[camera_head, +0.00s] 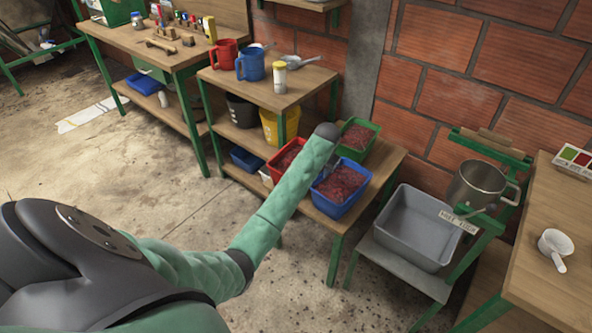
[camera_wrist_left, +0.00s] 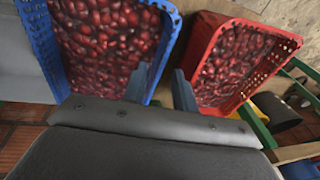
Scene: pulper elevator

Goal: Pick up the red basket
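The red basket (camera_head: 288,154) is full of dark red cherries and stands on the low wooden bench. My left forearm hides part of it in the head view. It also shows at the right of the left wrist view (camera_wrist_left: 271,68). My left gripper (camera_wrist_left: 161,80) is open, with a gap between its two fingers. In the head view the left gripper is mostly hidden by the arm. My right gripper is not in view.
The blue basket (camera_head: 341,207) and a green basket (camera_head: 372,129), both with cherries, share the bench. A higher table with a red jug (camera_head: 224,53) and blue jug (camera_head: 250,64) stands behind. A grey tub (camera_head: 415,226) is at the right.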

